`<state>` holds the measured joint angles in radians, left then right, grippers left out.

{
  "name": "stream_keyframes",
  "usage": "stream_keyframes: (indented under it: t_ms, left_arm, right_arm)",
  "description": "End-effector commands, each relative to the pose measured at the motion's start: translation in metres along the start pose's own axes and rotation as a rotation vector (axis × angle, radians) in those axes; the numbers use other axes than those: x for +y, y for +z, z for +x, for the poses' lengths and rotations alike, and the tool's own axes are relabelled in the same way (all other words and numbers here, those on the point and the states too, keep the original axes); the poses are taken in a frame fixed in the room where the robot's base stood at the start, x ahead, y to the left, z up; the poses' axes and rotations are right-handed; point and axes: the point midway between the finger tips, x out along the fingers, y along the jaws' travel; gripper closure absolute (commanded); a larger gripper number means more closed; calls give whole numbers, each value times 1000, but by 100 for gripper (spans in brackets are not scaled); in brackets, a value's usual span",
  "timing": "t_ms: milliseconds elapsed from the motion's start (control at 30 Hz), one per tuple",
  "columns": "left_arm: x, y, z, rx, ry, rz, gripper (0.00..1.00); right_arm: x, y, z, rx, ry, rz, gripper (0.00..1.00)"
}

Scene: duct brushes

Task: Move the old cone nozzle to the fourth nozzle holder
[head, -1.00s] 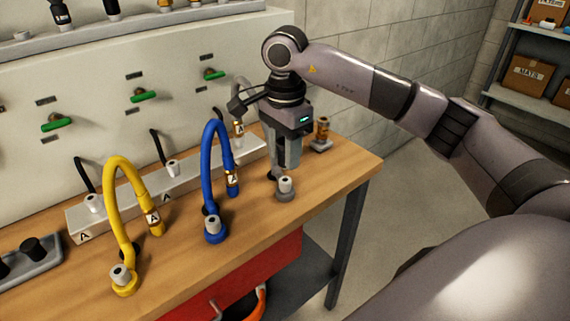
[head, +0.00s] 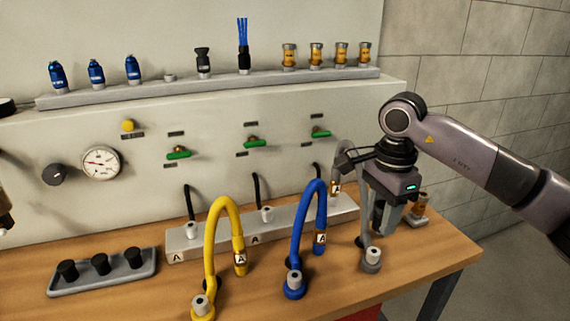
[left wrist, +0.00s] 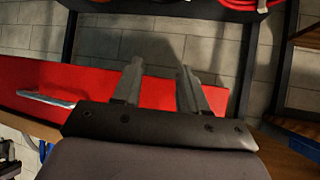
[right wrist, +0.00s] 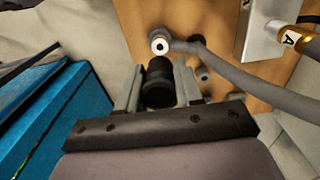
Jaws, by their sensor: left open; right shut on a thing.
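My right gripper (head: 384,226) is just above and behind the grey hose base (head: 372,262) at the right of the bench. In the right wrist view its fingers (right wrist: 157,78) are shut on a black, round-ended nozzle (right wrist: 158,88), probably the old cone nozzle. The white-ringed hose base (right wrist: 160,46) shows just past it; I cannot tell whether they touch. On the back ledge (head: 110,98), the fourth holder from the left (head: 170,77) is empty, between blue nozzles (head: 134,70) and a black nozzle (head: 203,63). My left gripper (left wrist: 158,72) is open and empty, before a red panel.
Blue (head: 294,284) and yellow (head: 202,305) hoses arch up from the bench left of my right gripper. A grey tray (head: 148,272) holds three black pieces. A blue-bristled brush (head: 243,50) and several amber nozzles (head: 315,54) stand farther right on the ledge.

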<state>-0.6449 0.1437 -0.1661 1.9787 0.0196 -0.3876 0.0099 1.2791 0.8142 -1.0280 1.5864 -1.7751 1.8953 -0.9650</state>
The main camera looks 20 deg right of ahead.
Motion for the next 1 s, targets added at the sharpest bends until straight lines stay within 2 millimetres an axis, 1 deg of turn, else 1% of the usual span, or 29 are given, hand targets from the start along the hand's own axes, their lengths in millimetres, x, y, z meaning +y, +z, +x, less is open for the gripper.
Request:
stream_keyframes:
  t_ms: [167, 267, 467, 700, 833, 1000]
  left_arm:
    - [0, -1, -1, 0, 0, 0, 57]
    - [0, -3, -2, 1, -1, 1, 57]
    - [-1, -6, -5, 3, -2, 5, 57]
    - [-2, -5, -7, 2, -7, 9, 57]
    - [-3, -5, -8, -2, -10, 10, 57]
    - [-3, -6, -9, 0, -11, 10, 57]
  right_arm:
    - [2, 5, 2, 3, -2, -75, 100]
    - [5, 13, 7, 9, -3, -207, 100]
    - [16, 38, 22, 18, -3, -611, 100]
    - [36, 67, 41, 15, 0, -1102, 100]
    - [45, 79, 48, 9, 0, -1304, 100]
    - [53, 87, 54, 2, 1, -1456, 100]
